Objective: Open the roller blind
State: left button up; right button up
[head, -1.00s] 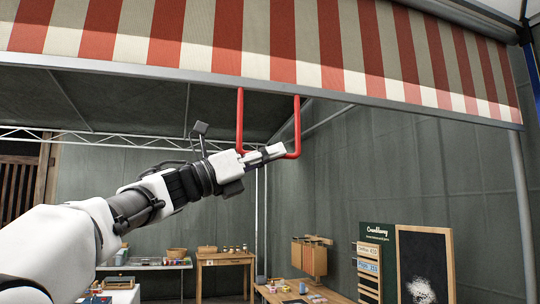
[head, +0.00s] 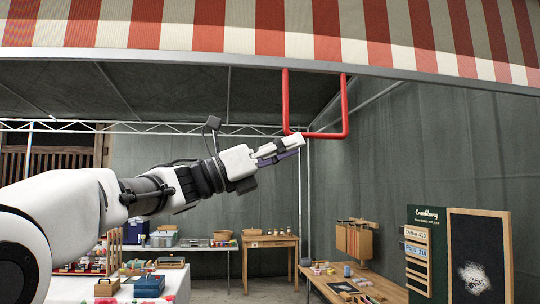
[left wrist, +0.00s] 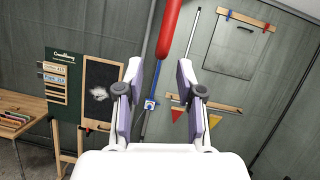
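In the left wrist view the red handle (left wrist: 170,28) runs down from the top towards the gap between the spread fingers (left wrist: 159,75). I cannot tell whether they touch it. My right gripper is not in view.
A chalkboard (head: 479,256) and a green price board (head: 427,214) stand at the right. A wooden table (head: 270,241) and a goods-covered white table (head: 70,288) stand beyond the blind. The space around the handle is free of other objects.

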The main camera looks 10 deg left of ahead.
pick_arm(q)
jog(key=v, duration=0.5)
